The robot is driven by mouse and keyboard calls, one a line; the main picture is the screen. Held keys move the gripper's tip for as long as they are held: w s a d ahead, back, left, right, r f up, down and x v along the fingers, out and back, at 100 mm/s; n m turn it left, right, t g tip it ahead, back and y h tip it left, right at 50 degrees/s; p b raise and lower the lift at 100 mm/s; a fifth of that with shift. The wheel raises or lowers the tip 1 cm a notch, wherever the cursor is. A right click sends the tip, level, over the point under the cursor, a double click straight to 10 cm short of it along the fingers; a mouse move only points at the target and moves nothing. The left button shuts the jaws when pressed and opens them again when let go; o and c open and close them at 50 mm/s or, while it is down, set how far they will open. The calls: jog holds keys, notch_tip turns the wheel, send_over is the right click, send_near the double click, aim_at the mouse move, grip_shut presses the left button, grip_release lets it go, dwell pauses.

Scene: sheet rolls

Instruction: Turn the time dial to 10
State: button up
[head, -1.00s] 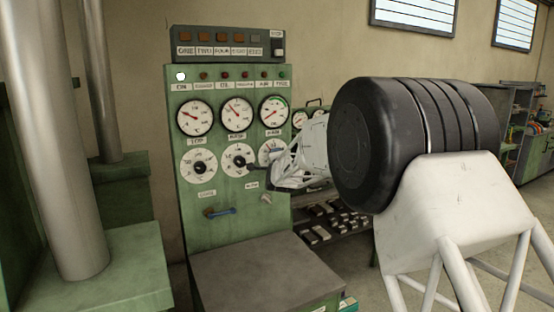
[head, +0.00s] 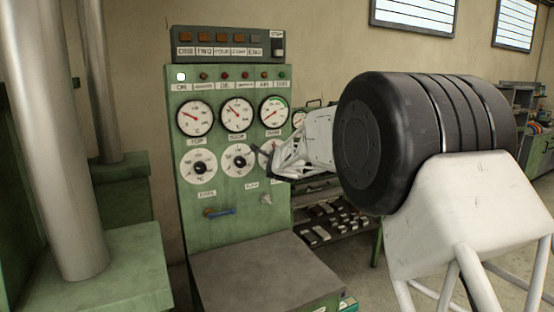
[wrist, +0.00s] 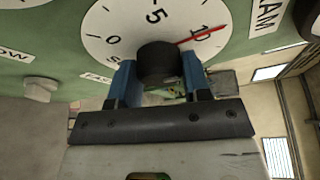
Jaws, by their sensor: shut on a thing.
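The dial under my gripper is a white round face (wrist: 105,28) with black marks and the numbers 0, 5 and 10, filling the top of the wrist view. Its black round knob (wrist: 157,62) sits between my gripper's blue fingers (wrist: 158,82), which are shut on it. A red pointer (wrist: 212,30) runs from the knob and lies at the 10. In the head view my gripper (head: 262,160) is at the rightmost dial of the lower row and covers most of it. No legible label in view names this dial as time.
The green panel (head: 235,195) carries three gauges above, two other lower dials (head: 199,168) (head: 240,162), and a blue-handled lever (head: 222,212). A small pale knob (head: 266,199) is below my gripper. A grey bench top (head: 265,268) juts out in front.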

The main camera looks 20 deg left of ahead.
jog(key=shift+f, duration=0.1)
jog(key=o, duration=0.9)
jog(key=shift+o, duration=0.2)
jog(key=shift+s, duration=0.15)
jog(key=v, duration=0.7)
jog(key=shift+s+d, duration=0.15)
jog(key=shift+s, duration=0.1)
